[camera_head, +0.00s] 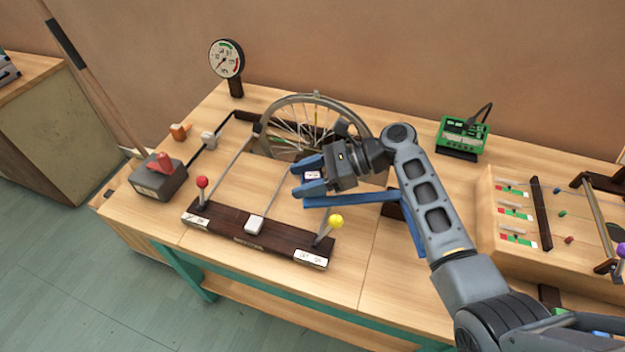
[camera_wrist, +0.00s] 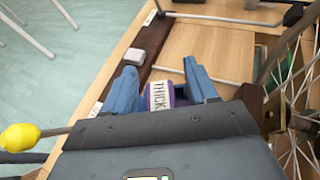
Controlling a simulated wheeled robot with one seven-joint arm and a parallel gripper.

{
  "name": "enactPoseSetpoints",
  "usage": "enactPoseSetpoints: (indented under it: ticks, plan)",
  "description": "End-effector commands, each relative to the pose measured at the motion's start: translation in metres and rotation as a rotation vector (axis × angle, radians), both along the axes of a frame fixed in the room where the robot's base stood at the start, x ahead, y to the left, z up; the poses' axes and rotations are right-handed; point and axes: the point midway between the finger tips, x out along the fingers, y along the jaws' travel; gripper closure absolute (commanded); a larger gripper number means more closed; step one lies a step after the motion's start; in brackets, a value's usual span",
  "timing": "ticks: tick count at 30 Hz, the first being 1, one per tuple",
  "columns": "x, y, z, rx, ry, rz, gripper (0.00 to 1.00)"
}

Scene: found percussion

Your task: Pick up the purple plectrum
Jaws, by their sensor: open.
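The purple plectrum (camera_wrist: 179,92) shows in the wrist view between my fingers, with a white label reading "THICK" on it. In the head view, a small dark purple piece with a white label (camera_head: 312,175) shows between the fingers. My gripper (camera_head: 301,177) has blue fingers spread apart, one on each side of the plectrum. It also shows in the wrist view (camera_wrist: 160,75). The lower part of the plectrum is hidden by my gripper body.
A dark wooden bar (camera_head: 238,229) with a red knob (camera_head: 202,181) and a yellow knob (camera_head: 336,221) lies in front. A spoked wheel (camera_head: 312,120) stands behind my gripper. A green box (camera_head: 462,135) and a wooden panel (camera_head: 520,230) are at the right.

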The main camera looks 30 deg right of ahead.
Motion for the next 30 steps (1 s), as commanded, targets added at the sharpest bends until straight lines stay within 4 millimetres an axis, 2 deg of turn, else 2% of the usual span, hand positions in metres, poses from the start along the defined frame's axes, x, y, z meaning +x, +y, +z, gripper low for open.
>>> enactPoseSetpoints:
  ticks: [2, 17, 26, 30]
  plan:
    - [0.000, 0.000, 0.000, 0.000, 0.000, 0.000, 0.48]
    - [0.000, 0.000, 0.000, 0.000, 0.000, 0.000, 0.96]
    - [0.000, 0.000, 0.002, 0.000, -0.001, 0.000, 0.98]
    - [0.000, 0.000, 0.010, 0.000, -0.002, 0.001, 0.98]
